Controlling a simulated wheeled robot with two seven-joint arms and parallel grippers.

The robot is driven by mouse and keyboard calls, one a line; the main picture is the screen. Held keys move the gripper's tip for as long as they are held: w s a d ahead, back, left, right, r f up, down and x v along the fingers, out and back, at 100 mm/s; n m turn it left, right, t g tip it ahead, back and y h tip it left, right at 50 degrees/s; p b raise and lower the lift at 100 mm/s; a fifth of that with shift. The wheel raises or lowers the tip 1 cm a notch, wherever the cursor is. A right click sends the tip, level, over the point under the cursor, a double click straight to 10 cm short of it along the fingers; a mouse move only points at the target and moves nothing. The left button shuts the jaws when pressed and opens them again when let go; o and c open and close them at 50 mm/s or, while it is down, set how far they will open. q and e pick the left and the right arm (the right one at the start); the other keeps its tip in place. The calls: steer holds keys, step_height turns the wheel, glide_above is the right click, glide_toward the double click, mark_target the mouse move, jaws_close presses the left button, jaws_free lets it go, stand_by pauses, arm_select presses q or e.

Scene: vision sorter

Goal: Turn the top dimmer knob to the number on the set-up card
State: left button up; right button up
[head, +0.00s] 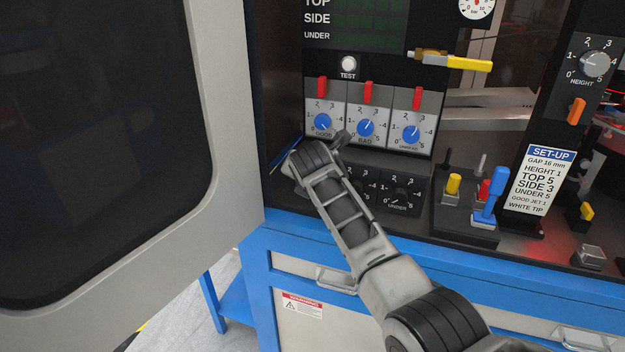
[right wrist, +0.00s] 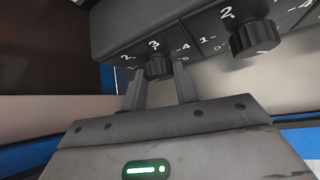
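The set-up card (head: 538,180) at the right of the head view reads TOP 5, SIDE 3, UNDER 5. My right gripper (head: 318,150) is at the left end of the black dimmer panel (head: 383,201) and hides the top knob in the head view. In the right wrist view, my right gripper (right wrist: 159,80) has its fingers apart, one on either side of the black top knob (right wrist: 158,66). Whether they touch it is unclear. The numbers 2, 3 and 4 show around this knob; its pointer cannot be read. My left gripper is out of view.
The side knob (right wrist: 254,38) is close on the right in the wrist view. The under knob (head: 401,195) is further along. Blue knobs (head: 366,127) on a light panel sit just above. A grey door (head: 235,165) stands open at the left. Coloured levers (head: 487,200) stand to the right.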

steer(key=shift+f, duration=0.1)
steer(key=shift+d+f+m+t+y, duration=0.1)
steer(key=shift+d+m+t+y, duration=0.15)
steer(key=shift+m+t+y, duration=0.55)
steer(key=shift+s+d+f+m+t+y, duration=0.1)
steer(key=shift+m+t+y, duration=0.2)
steer(key=shift+y, duration=0.4)
steer(key=shift+f+m+t+y, duration=0.1)
steer(key=shift+m+y, duration=0.3)
steer(key=shift+y, duration=0.3)
steer(key=o, duration=1)
steer(key=shift+r, duration=0.1)
steer(key=shift+s, duration=0.1)
steer(key=v, duration=1.5)
steer(key=shift+s+d+b, duration=0.3)
steer(key=shift+s+b, duration=0.05)
steer(key=shift+b, duration=0.05)
